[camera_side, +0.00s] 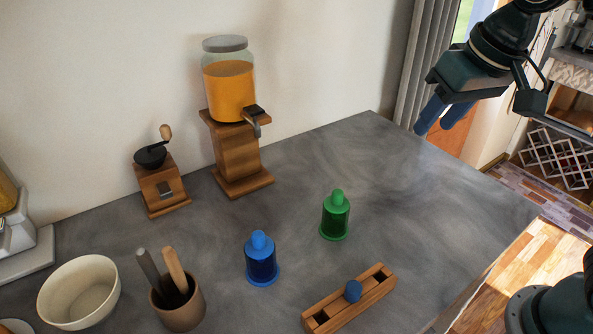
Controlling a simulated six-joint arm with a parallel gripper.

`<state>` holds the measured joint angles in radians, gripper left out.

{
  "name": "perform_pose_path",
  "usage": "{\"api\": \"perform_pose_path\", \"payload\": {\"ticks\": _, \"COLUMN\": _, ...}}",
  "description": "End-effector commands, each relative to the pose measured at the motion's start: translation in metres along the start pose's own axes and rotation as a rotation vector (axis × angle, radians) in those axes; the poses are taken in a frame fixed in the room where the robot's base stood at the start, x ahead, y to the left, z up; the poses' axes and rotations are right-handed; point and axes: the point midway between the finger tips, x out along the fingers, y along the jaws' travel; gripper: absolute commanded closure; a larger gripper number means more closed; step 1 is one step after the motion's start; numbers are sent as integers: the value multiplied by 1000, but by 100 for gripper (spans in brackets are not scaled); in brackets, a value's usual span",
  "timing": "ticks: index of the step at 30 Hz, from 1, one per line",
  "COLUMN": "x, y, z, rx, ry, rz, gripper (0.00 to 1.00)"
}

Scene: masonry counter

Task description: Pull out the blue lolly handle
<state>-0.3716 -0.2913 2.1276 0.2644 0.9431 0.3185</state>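A blue lolly mould (262,269) stands upright on the grey counter, with a rounded blue handle (259,240) seated on its top. A similar green mould (335,221) with a green handle on top stands behind it to the right. A wooden block (338,307) with dark slots lies in front, and a small blue knob (352,291) sits at its middle. My gripper (434,126) is at the upper right, high above and well away from the moulds. Its two blue fingers look apart, with nothing between them.
A juice dispenser (230,84) on a wooden stand and a coffee grinder (160,183) stand at the back. A cream bowl (79,291) and a cup (178,306) with two utensils are at front left. The counter's right side (430,190) is clear.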

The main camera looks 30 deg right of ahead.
Motion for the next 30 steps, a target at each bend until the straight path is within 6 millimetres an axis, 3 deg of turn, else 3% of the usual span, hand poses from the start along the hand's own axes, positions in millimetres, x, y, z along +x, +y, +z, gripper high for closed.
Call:
{"api": "perform_pose_path", "payload": {"ticks": 6, "x": 17, "y": -56, "z": -22, "rx": 55, "ry": -29, "rz": 29, "gripper": 60}}
{"api": "perform_pose_path", "payload": {"ticks": 14, "x": 41, "y": -131, "z": -30, "rx": 127, "ry": -44, "rz": 72, "gripper": 60}}
{"api": "perform_pose_path", "payload": {"ticks": 24, "x": 78, "y": -233, "z": -3, "rx": 218, "ry": -34, "rz": 128, "gripper": 60}}
{"api": "perform_pose_path", "payload": {"ticks": 30, "x": 92, "y": -271, "z": 19, "rx": 259, "ry": -22, "rz": 149, "gripper": 60}}
